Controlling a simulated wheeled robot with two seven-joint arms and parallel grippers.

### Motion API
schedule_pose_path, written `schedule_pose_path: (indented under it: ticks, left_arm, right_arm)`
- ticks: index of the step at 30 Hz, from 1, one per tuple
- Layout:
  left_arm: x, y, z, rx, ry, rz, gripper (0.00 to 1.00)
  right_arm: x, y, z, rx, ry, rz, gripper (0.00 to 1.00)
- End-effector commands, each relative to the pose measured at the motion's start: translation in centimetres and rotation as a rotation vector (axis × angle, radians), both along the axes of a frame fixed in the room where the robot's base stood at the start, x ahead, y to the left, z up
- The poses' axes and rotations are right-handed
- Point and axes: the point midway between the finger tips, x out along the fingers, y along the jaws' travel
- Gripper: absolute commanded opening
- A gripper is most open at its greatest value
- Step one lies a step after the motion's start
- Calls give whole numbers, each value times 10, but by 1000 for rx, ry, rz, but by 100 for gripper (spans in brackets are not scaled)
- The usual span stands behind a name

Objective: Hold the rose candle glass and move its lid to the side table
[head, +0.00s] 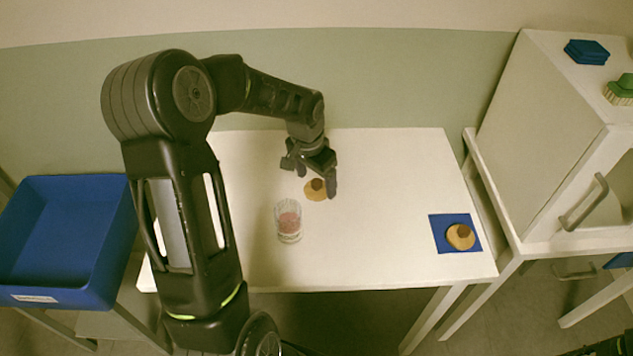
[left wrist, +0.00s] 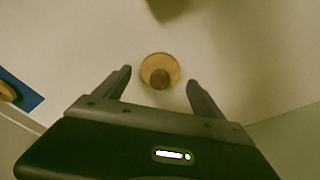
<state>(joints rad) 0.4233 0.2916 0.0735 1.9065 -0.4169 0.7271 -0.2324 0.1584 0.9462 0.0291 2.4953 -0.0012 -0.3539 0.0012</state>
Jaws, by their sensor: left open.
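The glass (head: 289,224) with a pink, rose-coloured filling stands upright and uncovered on the white table (head: 390,180). A round wooden lid (head: 312,194) with a brown knob lies on the table behind and right of the glass. In the left wrist view this lid (left wrist: 148,62) shows between the two fingers. My left gripper (head: 311,177) is open and empty, just above or beside the lid; I cannot tell whether it touches. A second wooden lid (head: 456,242) with a brown knob lies on a blue mat (head: 439,224) at the table's right.
A blue crate (head: 60,290) stands on a stand at the left. A white cabinet (head: 530,130) on a white stand is at the right, with blue (head: 586,51) and green (head: 622,86) items on top. The table between glass and blue mat is clear.

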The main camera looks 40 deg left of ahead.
Motion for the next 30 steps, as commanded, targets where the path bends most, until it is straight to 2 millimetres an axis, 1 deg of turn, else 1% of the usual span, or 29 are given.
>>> schedule_pose_path:
  ticks: [9, 12, 15, 20, 30]
  left_arm:
    - [-8, 1, 64, 1, -6, 0, 80]
    - [-11, 2, 82, 2, -4, -2, 80]
    - [-13, 2, 95, 1, -3, -2, 80]
    - [-15, 2, 104, 0, -2, -1, 80]
    - [-15, 2, 104, 0, -1, -1, 80]
  right_arm:
    - [0, 0, -5, 0, 0, 0, 79]
    - [0, 0, -6, 0, 0, 0, 79]
    - [0, 0, -7, 0, 0, 0, 79]
    - [0, 0, -7, 0, 0, 0, 79]
    - [0, 0, -7, 0, 0, 0, 79]
